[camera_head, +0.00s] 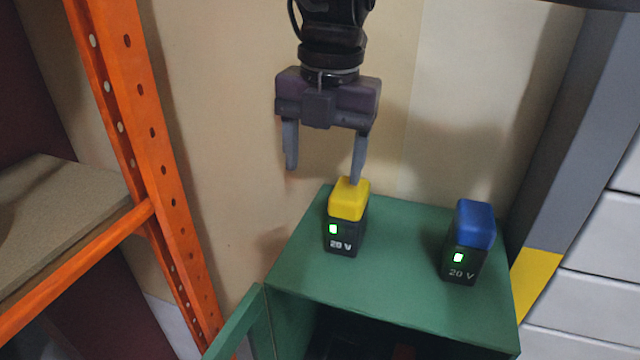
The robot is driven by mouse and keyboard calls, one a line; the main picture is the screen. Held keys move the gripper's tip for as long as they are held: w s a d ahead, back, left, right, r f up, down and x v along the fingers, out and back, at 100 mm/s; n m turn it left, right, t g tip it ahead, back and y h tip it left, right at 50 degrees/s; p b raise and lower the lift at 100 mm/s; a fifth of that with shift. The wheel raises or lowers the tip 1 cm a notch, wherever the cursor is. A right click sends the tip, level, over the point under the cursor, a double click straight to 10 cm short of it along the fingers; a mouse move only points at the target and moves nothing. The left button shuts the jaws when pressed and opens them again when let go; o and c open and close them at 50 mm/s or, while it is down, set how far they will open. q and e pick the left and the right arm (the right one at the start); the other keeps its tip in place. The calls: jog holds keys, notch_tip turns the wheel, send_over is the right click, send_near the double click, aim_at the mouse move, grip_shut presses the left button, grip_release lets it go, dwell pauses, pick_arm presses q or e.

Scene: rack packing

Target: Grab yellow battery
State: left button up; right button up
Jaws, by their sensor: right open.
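The yellow battery (348,200) has a yellow top and a black body marked "20 V" with a green light. It stands upright on top of the green cabinet (390,290), near its back left. My right gripper (324,177) is open and empty, pointing down. Its right finger overlaps the back of the yellow top in the picture; I cannot tell whether they touch. Its left finger hangs to the left of the battery. My left gripper is not in view.
A similar battery with a blue top (475,225) stands on the cabinet's right side. The cabinet door (238,325) is open at lower left. An orange rack (150,130) with a shelf (60,220) stands at the left. The cabinet top between the batteries is clear.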

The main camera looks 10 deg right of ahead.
aim_at(359, 189)
jog(key=d, duration=0.1)
jog(key=s+d+f, duration=0.1)
jog(key=d, duration=0.2)
jog(key=shift+s+f, duration=0.2)
jog(key=shift+f, duration=0.15)
jog(key=shift+s+d+f, duration=0.1)
jog(key=shift+d+f, duration=0.15)
jog(key=shift+f, duration=0.75)
jog(key=f, duration=0.3)
jog(key=a+f, duration=0.1)
jog(key=f, duration=0.1)
jog(key=shift+w+a, duration=0.1)
jog(key=shift+w, duration=0.2)
jog(key=shift+d+f, duration=0.15)
jog(key=shift+d, duration=0.05)
jog(key=shift+a, duration=0.2)
jog(key=c, duration=0.4)
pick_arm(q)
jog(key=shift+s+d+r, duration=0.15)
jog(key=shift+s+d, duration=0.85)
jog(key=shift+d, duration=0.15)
pick_arm(e)
jog(key=shift+d, duration=0.1)
jog(key=c, duration=1)
